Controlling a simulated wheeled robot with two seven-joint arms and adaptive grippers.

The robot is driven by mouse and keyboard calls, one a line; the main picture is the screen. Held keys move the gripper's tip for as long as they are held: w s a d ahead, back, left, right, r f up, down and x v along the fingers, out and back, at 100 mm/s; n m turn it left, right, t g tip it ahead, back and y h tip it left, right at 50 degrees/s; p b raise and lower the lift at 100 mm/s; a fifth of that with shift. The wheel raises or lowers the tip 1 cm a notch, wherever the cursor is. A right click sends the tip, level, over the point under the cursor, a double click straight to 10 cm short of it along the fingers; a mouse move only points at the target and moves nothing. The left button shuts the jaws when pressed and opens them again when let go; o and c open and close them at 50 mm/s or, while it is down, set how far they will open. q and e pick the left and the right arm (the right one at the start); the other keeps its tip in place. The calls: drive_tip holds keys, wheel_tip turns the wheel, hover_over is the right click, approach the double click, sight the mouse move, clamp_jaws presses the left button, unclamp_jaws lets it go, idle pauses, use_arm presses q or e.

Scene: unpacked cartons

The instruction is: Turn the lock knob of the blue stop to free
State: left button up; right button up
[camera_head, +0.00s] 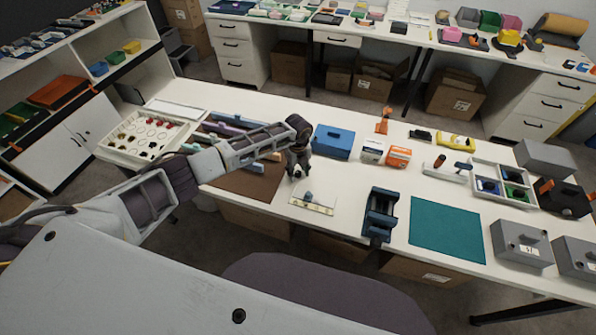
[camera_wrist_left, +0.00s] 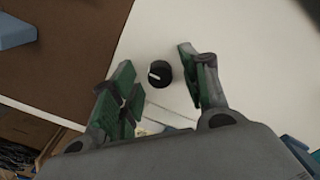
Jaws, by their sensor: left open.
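A round black knob (camera_wrist_left: 159,74) with a white pointer mark stands on a white surface in the left wrist view. Its mark lies toward the left of the picture. My left gripper (camera_head: 298,174) points down at the front of the table, to the right of the brown mat. In the left wrist view my open fingers (camera_wrist_left: 160,88) stand on either side of the knob, apart from it. In the head view the knob is not clearly seen near the gripper. A blue piece (camera_wrist_left: 17,31) shows at the wrist view's upper left; I cannot tell whether it is the stop.
A brown mat (camera_head: 246,182) lies left of the gripper, and a pale plate (camera_head: 313,204) lies just in front. A blue box (camera_head: 333,141) stands behind to the right. A dark blue vise-like device (camera_head: 380,216) and a teal mat (camera_head: 446,229) are farther right.

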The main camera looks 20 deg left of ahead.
sight(298, 173)
use_arm(q)
drive_tip(key=shift+r, duration=0.1)
wheel_tip(298, 173, up, 12)
idle(0.7)
idle(0.4)
